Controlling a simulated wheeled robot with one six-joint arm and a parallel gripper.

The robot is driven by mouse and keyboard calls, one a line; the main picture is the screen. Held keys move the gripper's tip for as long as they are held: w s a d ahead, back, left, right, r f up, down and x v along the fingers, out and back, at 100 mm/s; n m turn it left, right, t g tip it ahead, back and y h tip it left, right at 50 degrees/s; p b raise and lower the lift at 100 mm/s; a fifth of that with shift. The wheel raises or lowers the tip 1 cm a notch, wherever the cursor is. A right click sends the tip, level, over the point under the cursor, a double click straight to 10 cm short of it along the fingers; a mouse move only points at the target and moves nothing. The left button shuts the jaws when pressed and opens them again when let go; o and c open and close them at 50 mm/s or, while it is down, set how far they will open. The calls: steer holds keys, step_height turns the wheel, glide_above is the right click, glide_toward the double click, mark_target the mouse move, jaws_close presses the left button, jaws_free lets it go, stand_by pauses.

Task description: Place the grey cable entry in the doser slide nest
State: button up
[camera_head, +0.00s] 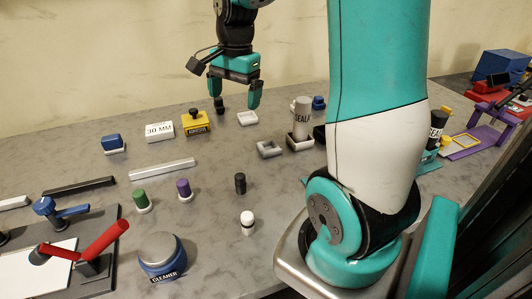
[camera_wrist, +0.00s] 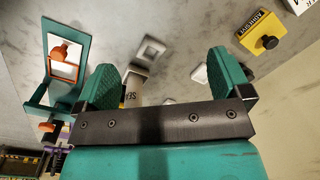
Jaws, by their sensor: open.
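My gripper (camera_head: 235,97) is open and empty, pointing down above the back of the bench; its two teal fingers also show in the wrist view (camera_wrist: 168,72). I cannot tell which piece is the grey cable entry. A purple slide-like frame (camera_head: 476,142) stands at the far right; I cannot tell whether it is the doser slide.
A grey sealant cylinder (camera_head: 301,110) stands in a square holder right of my gripper. A yellow adhesive box (camera_head: 196,123) and a white block (camera_head: 159,130) stand to its left. Green (camera_head: 140,197) and purple (camera_head: 183,186) knobs stand in front. The bench's middle has free patches.

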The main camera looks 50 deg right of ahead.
steer(key=s+d+f+m, duration=0.25)
steer(key=d+m, duration=0.55)
steer(key=d, duration=0.4)
glide_above(270, 142)
steer(key=s, duration=0.2)
steer(key=shift+g+h, duration=0.3)
steer(key=shift+g, duration=0.1)
steer(key=f, duration=1.1)
steer(key=shift+w+a+f, duration=0.1)
steer(key=shift+w+a, duration=0.05)
steer(key=shift+a, duration=0.2)
steer(key=shift+w+a+f+p, duration=0.1)
steer(key=shift+w+f+p, duration=0.1)
steer(key=shift+f, duration=0.85)
steer(key=shift+w+a+f+p, duration=0.1)
steer(key=shift+f+p, duration=0.1)
steer(key=shift+f, duration=0.8)
steer(key=shift+w+a+f+p, duration=0.1)
steer(key=shift+f+p, duration=0.1)
steer(key=shift+f, duration=0.85)
steer(key=shift+c, duration=0.3)
steer(key=c, duration=1)
steer(key=shift+r, duration=0.1)
